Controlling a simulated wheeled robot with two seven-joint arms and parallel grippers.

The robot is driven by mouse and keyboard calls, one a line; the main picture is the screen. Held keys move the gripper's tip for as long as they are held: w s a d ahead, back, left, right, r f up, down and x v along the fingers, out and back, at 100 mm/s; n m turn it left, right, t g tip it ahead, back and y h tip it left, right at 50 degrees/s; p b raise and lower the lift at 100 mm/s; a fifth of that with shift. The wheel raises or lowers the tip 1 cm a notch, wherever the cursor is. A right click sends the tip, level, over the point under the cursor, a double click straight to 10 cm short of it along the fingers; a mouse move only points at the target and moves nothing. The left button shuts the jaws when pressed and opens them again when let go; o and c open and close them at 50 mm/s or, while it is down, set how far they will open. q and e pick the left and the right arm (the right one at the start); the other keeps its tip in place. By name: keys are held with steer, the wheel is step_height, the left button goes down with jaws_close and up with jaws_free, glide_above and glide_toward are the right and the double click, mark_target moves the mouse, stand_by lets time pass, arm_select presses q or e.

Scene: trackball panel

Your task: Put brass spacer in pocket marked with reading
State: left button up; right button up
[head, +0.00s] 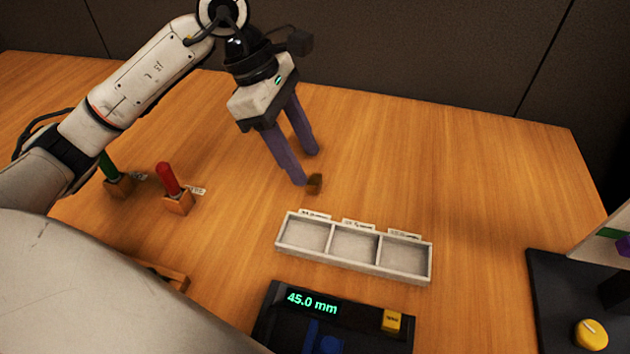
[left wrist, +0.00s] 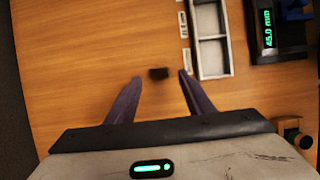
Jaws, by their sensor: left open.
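The brass spacer (head: 315,184) is a small brown piece lying on the table, just past my left fingertips. In the left wrist view the spacer (left wrist: 159,73) looks dark and lies between the lines of the two fingers, ahead of the tips. My left gripper (head: 308,168) is open and empty, pointing down. A grey three-pocket tray (head: 355,261) stands nearer, with a small label behind each pocket; the label text is too small to read. A black gauge (head: 340,310) shows a green reading of 45.0 mm. My right gripper is not in view.
A red-handled piece (head: 168,180) and a green-handled piece (head: 108,168) stand in wooden blocks at the left. A dark panel with a yellow knob (head: 591,334) is at the right.

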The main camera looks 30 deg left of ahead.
mark_target(314, 179)
arm_select(q)
steer(key=x, duration=0.4)
steer(key=shift+f, duration=0.25)
jaws_close()
